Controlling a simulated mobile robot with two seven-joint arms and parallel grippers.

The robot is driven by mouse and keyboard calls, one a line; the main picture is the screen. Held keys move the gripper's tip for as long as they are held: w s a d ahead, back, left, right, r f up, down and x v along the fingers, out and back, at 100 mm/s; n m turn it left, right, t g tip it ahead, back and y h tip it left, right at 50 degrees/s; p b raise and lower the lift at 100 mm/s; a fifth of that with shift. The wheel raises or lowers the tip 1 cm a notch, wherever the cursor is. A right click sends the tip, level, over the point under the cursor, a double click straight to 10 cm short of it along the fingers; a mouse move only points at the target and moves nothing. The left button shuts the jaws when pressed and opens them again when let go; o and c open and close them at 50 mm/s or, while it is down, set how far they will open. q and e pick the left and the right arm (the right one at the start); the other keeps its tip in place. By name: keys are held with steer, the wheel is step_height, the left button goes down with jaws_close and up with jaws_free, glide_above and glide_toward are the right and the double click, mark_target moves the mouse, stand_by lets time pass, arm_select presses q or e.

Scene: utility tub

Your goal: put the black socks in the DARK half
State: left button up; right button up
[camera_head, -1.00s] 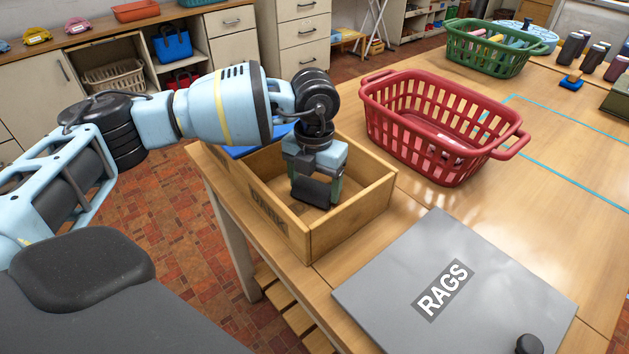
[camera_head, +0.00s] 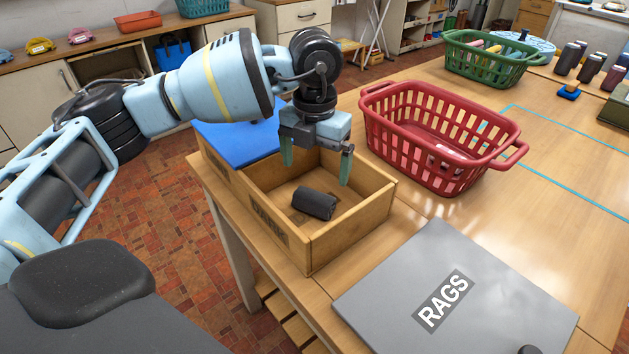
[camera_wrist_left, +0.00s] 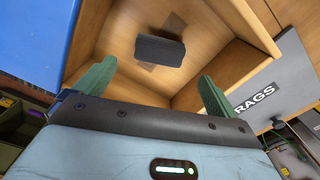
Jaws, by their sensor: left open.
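The black socks (camera_head: 314,203), a dark rolled bundle, lie on the floor of the open half of the wooden tub (camera_head: 350,229), whose front wall bears a partly legible dark label. The socks also show in the left wrist view (camera_wrist_left: 159,50), lying by a brown patch on the tub floor. My left gripper (camera_head: 316,172) is open and empty above the socks, apart from them. Its green fingers are spread wide, also in the left wrist view (camera_wrist_left: 152,82). A blue cover (camera_head: 236,137) lies over the tub's other half. My right gripper is not in view.
A red basket (camera_head: 440,174) stands right behind the tub. A grey panel marked RAGS (camera_head: 460,285) lies at the front right. A green basket (camera_head: 488,70) and several dark bottles stand farther back. The table's right middle is clear.

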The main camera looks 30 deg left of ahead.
mark_target(315, 192)
arm_select(q)
steer(key=shift+r, duration=2.1)
steer(key=shift+c, duration=0.3)
